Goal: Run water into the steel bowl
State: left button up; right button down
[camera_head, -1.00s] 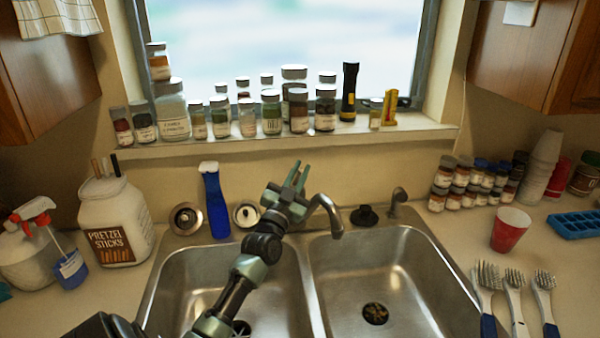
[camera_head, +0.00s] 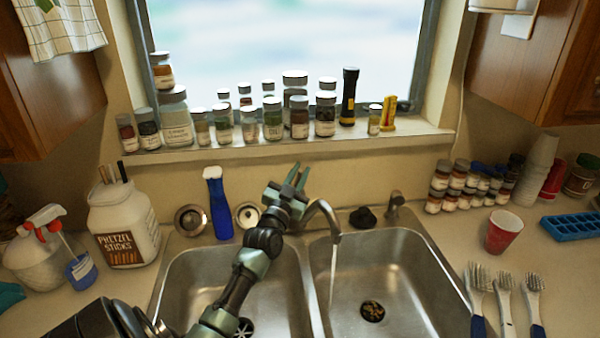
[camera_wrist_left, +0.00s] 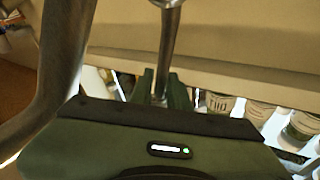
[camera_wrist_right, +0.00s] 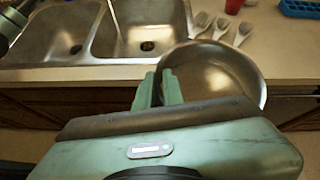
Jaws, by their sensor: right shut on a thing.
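The steel bowl (camera_wrist_right: 216,76) shows only in the right wrist view. My right gripper (camera_wrist_right: 159,86) is shut on its rim at the left side. The bowl is in front of the right basin, over the counter's front edge, and looks empty. The faucet (camera_head: 325,217) runs a thin stream of water (camera_head: 333,270) into the right basin (camera_head: 385,275), near the divider; the stream also shows in the right wrist view (camera_wrist_right: 114,20). My left gripper (camera_head: 297,178) is open behind the faucet spout, its fingers on either side of a metal faucet part (camera_wrist_left: 168,45).
A red cup (camera_head: 503,231), brushes (camera_head: 505,295) and a blue ice tray (camera_head: 575,227) are on the right. Jars line the window sill (camera_head: 280,150). Both basins are clear.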

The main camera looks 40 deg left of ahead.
pick_arm(q)
jog(key=shift+o, duration=1.2)
